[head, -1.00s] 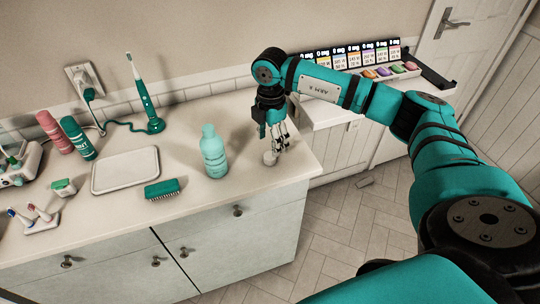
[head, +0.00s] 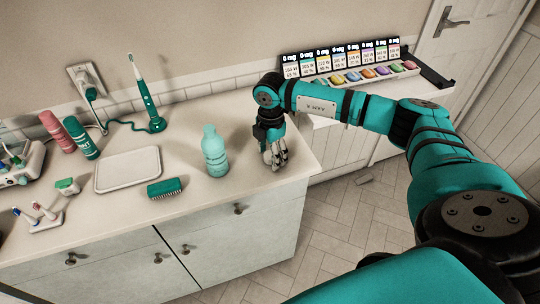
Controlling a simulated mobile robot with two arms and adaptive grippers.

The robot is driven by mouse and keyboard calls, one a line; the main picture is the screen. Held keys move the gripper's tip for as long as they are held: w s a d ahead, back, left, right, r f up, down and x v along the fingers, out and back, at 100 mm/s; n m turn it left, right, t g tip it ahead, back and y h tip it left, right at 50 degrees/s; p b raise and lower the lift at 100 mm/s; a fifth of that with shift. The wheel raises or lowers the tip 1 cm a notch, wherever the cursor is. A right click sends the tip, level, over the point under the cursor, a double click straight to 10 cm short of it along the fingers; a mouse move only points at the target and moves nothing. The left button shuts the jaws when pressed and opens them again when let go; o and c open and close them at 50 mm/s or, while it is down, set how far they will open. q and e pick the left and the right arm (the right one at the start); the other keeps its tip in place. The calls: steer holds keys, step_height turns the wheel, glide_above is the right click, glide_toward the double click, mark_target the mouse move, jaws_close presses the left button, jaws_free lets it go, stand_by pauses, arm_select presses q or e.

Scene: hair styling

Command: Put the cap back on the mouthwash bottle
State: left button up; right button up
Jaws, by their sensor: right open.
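The mouthwash bottle (head: 215,155), pale teal, stands upright on the counter right of the middle. The picture is too small to tell its mouth clearly. My right gripper (head: 275,163) points down at the counter's right end, to the right of the bottle and apart from it. It is open, its fingertips low near the counter surface. The small pale cap seen there earlier cannot be made out now; the fingers cover that spot. My left gripper is not in view.
A white tray (head: 128,170) and a green brush (head: 166,188) lie left of the bottle. A charging toothbrush (head: 150,108), a red can (head: 57,131) and a green can (head: 80,139) stand behind. The counter's right edge is close to my right gripper.

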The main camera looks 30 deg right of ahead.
steer(key=shift+c, duration=0.3)
steer(key=c, duration=0.7)
steer(key=shift+r, duration=0.15)
steer(key=shift+r+b, duration=0.35)
steer(key=shift+r, duration=0.25)
step_height(320, 180, up, 2)
steer(key=shift+s+b, duration=0.15)
steer(key=shift+b, duration=0.25)
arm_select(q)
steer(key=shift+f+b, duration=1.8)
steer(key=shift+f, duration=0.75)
arm_select(e)
steer(key=s+r, duration=0.1)
steer(key=s, duration=1.4)
steer(key=shift+s+d+r, duration=0.2)
steer(key=shift+s+r, duration=0.1)
steer(key=shift+s, duration=0.05)
